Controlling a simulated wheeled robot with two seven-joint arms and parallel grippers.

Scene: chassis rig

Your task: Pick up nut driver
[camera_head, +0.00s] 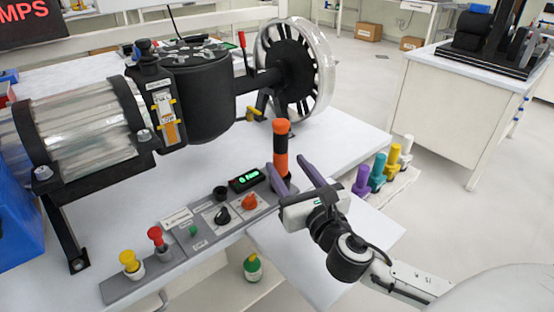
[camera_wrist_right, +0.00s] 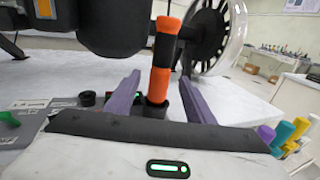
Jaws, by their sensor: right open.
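An upright orange-and-black handle (camera_head: 281,147), which looks like the nut driver, stands at the right end of the grey control panel. It also shows in the right wrist view (camera_wrist_right: 162,70), where its lower end sits in a dark round holder. My right gripper (camera_head: 287,165) is open, with its purple fingers pointing at the handle. In the right wrist view the two fingers (camera_wrist_right: 160,79) stand on either side of the handle, with gaps visible. I cannot tell how far the handle reaches in between them. My left gripper is not in view.
The grey panel (camera_head: 205,229) carries knobs, a green display and red and yellow buttons. A large black machine with a clear-rimmed wheel (camera_head: 327,70) stands behind the handle. Purple, teal, yellow and white pegs (camera_head: 377,172) stand to the right. Clear white tabletop lies between the wheel and pegs.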

